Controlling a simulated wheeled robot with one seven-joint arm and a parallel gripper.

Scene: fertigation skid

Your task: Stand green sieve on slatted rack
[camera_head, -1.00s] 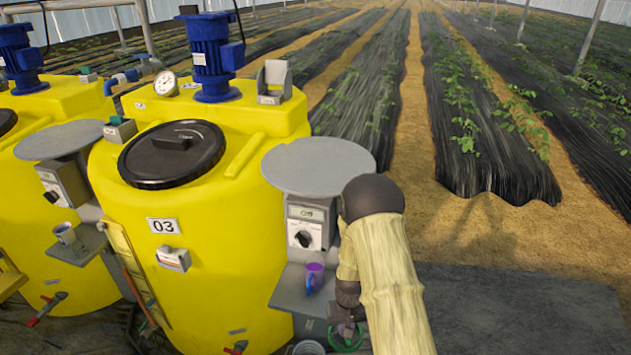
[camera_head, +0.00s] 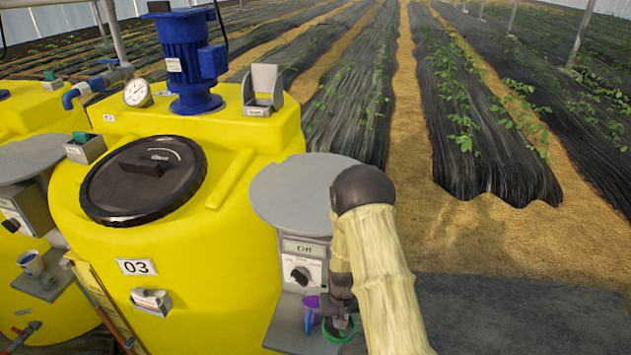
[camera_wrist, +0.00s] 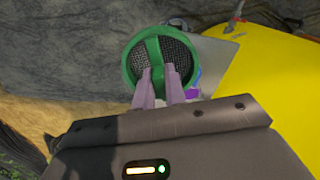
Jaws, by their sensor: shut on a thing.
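The green sieve (camera_wrist: 155,48) is a round green ring with dark mesh and a green bar across it. In the wrist view my gripper (camera_wrist: 160,82) is shut on its bar, with both pale fingers close together against it. In the head view the sieve (camera_head: 351,330) shows low, below my gripper (camera_head: 340,306), beside the purple cup in the picture. I cannot tell its gap to the shelf there. I cannot make out a slatted rack for certain; a grey upright holder (camera_head: 263,88) stands on the tank's top, its slats not clear.
A round grey table top (camera_head: 290,190) sits above the box. Yellow tank 03 (camera_head: 225,270) fills the left, with a black lid (camera_head: 140,195) and blue motor (camera_head: 190,60).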

